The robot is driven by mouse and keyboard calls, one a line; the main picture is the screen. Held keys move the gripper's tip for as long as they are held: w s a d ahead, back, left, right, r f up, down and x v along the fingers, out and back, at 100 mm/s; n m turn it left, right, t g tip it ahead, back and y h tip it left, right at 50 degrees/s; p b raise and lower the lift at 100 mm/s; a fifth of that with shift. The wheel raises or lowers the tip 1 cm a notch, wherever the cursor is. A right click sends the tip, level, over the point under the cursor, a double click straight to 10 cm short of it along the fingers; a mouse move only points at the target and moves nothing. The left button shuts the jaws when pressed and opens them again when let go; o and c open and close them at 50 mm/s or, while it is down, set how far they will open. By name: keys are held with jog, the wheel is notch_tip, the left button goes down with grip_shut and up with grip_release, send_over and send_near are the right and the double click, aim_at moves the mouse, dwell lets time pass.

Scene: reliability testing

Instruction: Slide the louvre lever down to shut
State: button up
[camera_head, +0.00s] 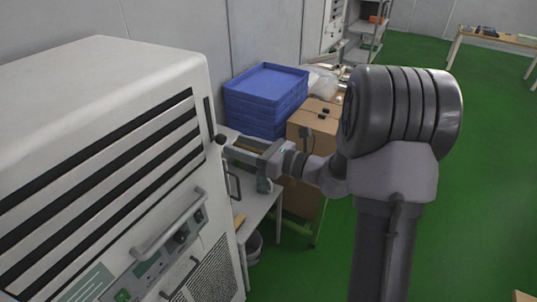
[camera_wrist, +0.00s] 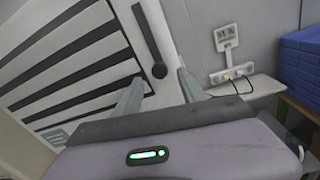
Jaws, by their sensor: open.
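The louvre lever is a small dark round knob (camera_head: 220,139) on the right part of a pale cabinet's front. In the wrist view the knob (camera_wrist: 159,71) sits at the lower end of a dark narrow slot (camera_wrist: 146,32). The louvres (camera_head: 110,160) are wide slats with dark bands between them. My gripper (camera_head: 228,147) is open in front of the knob. In the wrist view the fingertips (camera_wrist: 159,80) are on either side of the knob, with gaps visible; whether they reach around it in depth I cannot tell.
Below the louvres the cabinet has a bar handle (camera_head: 168,226) and a control panel (camera_head: 158,258). Blue stacked trays (camera_head: 264,82) and a cardboard box (camera_head: 315,117) stand behind my gripper. Green floor (camera_head: 485,150) is open at right.

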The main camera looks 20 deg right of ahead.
jog(key=v, duration=1.3)
jog(key=shift+b, duration=0.4)
jog(key=s+a+f+n+g+b, duration=0.5)
jog(key=a+n, duration=0.1)
jog(key=a, duration=0.2)
jog(key=s+a+f+n+g+b, duration=0.5)
jog(key=a+n, duration=0.1)
jog(key=a, duration=0.3)
jog(key=s+d+f+n+t+h+b, duration=0.1)
jog(key=s+f+n+h+b, duration=0.8)
jog(key=n, duration=0.4)
jog(key=shift+d+f+n+t+b, duration=0.2)
jog(key=shift+n+t+b, duration=0.15)
jog(key=shift+b, duration=0.3)
